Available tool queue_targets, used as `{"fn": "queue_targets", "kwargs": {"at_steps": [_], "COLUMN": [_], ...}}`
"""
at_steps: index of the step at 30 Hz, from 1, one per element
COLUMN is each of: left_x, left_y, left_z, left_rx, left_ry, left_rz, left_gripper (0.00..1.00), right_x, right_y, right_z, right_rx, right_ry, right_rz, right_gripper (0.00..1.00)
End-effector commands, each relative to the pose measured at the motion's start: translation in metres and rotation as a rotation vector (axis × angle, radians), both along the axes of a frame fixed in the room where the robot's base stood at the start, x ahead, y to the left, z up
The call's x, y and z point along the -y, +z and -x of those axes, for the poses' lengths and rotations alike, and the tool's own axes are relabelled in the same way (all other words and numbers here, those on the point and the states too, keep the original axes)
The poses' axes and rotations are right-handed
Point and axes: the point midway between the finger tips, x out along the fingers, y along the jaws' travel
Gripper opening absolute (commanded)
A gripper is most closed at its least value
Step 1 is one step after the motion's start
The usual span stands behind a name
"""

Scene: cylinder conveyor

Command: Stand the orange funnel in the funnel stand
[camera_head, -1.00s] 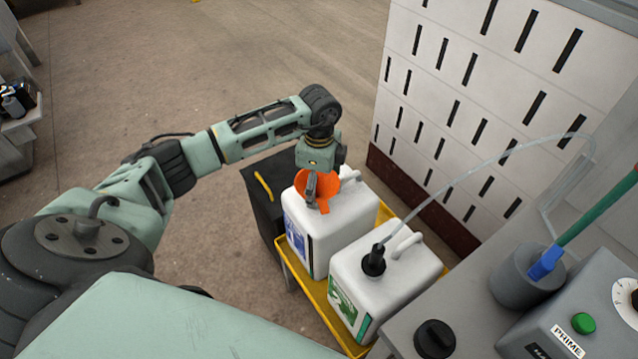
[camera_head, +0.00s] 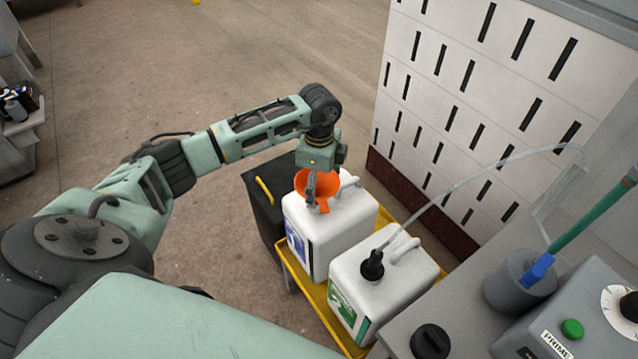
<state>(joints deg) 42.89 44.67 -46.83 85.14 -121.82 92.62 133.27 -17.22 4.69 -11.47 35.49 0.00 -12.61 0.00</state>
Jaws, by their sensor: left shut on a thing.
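The orange funnel (camera_head: 329,188) is at the top of the rear white jug (camera_head: 345,222), its wide mouth up. My left gripper (camera_head: 311,188) comes down from above and is shut on the funnel's near-left side. The funnel's lower part is hidden, so I cannot tell whether its spout is inside the jug's neck or just above it. I cannot make out a funnel stand for certain. My right gripper is not in view.
A second white jug (camera_head: 390,280) with a black cap and clear hose stands in front, in a yellow-rimmed tray (camera_head: 318,301). A grey bench at right holds a grey cup (camera_head: 519,284) with a green-handled tool and a control box (camera_head: 585,315). A slotted white wall stands behind.

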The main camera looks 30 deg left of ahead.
Motion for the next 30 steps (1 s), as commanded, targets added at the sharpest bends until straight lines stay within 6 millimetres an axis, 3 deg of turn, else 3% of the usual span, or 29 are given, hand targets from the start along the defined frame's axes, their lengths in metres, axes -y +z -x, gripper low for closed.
{"fn": "queue_targets", "kwargs": {"at_steps": [30], "left_x": [0.0], "left_y": [0.045], "left_z": [0.0], "left_rx": [0.001], "left_ry": [0.0], "left_rz": [0.001], "left_gripper": [0.58], "right_x": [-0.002], "right_y": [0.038], "right_z": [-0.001], "right_rx": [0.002], "right_ry": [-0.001], "right_rz": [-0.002], "right_gripper": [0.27]}}
